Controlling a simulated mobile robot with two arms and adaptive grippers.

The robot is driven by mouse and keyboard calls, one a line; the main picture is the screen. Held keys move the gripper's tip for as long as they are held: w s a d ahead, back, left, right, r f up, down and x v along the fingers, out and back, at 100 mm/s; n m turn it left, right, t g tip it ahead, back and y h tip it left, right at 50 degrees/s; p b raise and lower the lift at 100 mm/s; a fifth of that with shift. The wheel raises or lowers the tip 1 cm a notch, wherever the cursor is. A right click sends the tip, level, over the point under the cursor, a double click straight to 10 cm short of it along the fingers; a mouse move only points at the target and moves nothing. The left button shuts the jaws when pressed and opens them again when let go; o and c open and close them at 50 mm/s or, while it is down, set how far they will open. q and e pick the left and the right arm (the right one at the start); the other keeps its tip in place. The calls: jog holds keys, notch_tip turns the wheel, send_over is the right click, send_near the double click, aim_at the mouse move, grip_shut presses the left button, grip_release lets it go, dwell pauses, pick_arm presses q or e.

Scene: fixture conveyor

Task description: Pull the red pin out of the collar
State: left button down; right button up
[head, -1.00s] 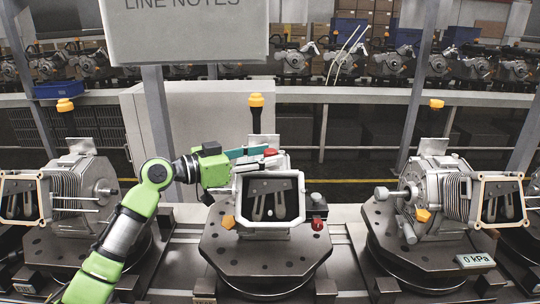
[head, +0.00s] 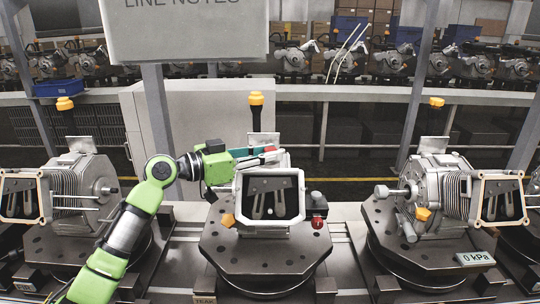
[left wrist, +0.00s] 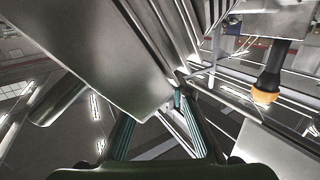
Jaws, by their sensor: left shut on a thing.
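The central fixture unit (head: 269,228) stands upright on its dark turntable plate. The red pin (head: 269,149) shows as a small red piece at the top of the unit, behind its white-framed window. My left gripper (head: 262,155) reaches in from the left, its teal fingers shut on the red pin. The collar is hidden behind the fingers and frame. In the left wrist view the teal fingers (left wrist: 178,100) run up beside grey metal parts, and no red shows between them. My right gripper is not in view.
A red knob (head: 317,223) sits on a small block right of the window. An orange-topped black post (head: 256,100) stands behind the unit. Similar units stand left (head: 60,200) and right (head: 435,195). A hanging sign (head: 185,35) is above.

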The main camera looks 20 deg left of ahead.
aim_at(268, 149)
pick_arm(q)
jog(key=shift+r, duration=0.4)
jog(key=shift+r+p, duration=0.45)
jog(key=shift+r, duration=0.05)
jog(key=shift+r, duration=0.15)
dwell(0.4)
jog(key=shift+r+p, duration=1.55)
jog(key=shift+r, duration=1)
